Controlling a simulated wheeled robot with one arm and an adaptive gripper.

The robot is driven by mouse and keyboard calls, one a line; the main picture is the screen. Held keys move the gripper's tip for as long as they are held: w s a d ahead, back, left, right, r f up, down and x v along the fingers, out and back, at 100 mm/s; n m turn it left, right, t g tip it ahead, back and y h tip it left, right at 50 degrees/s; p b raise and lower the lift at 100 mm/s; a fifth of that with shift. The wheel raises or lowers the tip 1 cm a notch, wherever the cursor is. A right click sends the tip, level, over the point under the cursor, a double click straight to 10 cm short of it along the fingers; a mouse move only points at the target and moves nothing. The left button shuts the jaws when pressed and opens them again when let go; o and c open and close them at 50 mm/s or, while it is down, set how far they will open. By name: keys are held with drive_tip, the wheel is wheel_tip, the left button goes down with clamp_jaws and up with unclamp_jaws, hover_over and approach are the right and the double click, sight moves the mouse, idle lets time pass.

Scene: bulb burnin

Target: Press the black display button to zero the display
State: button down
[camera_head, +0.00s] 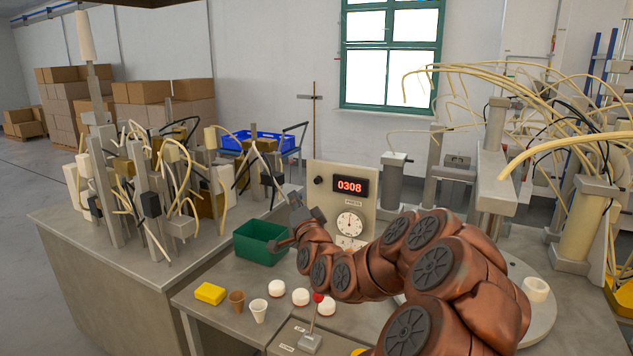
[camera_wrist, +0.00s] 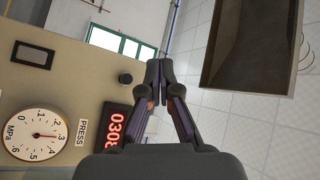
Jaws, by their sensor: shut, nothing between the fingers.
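The black display button (camera_head: 319,180) is a small round knob on the beige gauge panel (camera_head: 335,240), left of the red display (camera_head: 350,186), which reads 0308. In the wrist view the button (camera_wrist: 125,78) stands out from the panel above the turned display (camera_wrist: 114,127). My gripper (camera_head: 296,203) is in front of the panel, lower and left of the button. In the wrist view its fingertips (camera_wrist: 158,72) are together and empty, a little right of the button, with a visible gap between them and it.
A round pressure gauge (camera_head: 350,224) sits below the display. A green bin (camera_head: 260,252) stands left of my arm. A yellow block (camera_head: 210,293), cups and several white round pieces lie on the front bench. A red-tipped lever (camera_head: 318,298) stands near my arm.

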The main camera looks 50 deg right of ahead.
sight(317, 181)
drive_tip(key=shift+s+d+r, duration=0.1)
drive_tip(key=shift+d, duration=0.05)
drive_tip(key=shift+w+d+p, duration=0.3)
drive_tip(key=shift+w+d, duration=0.15)
drive_tip(key=shift+d, duration=0.95)
drive_tip(key=shift+w+d+p, duration=0.35)
drive_tip(key=shift+w+d, duration=0.05)
drive_tip(key=shift+d, duration=1)
drive_tip(key=shift+w+d+p, duration=0.3)
drive_tip(key=shift+w+d, duration=0.15)
drive_tip(key=shift+d, duration=0.95)
drive_tip(key=shift+w+d+b, duration=0.25)
drive_tip(key=shift+d+b, duration=0.55)
drive_tip(key=shift+d, duration=0.05)
drive_tip(key=shift+a, duration=0.1)
drive_tip(key=shift+s+a+b, duration=0.25)
drive_tip(key=shift+a+b, duration=0.5)
drive_tip(key=shift+b, duration=0.15)
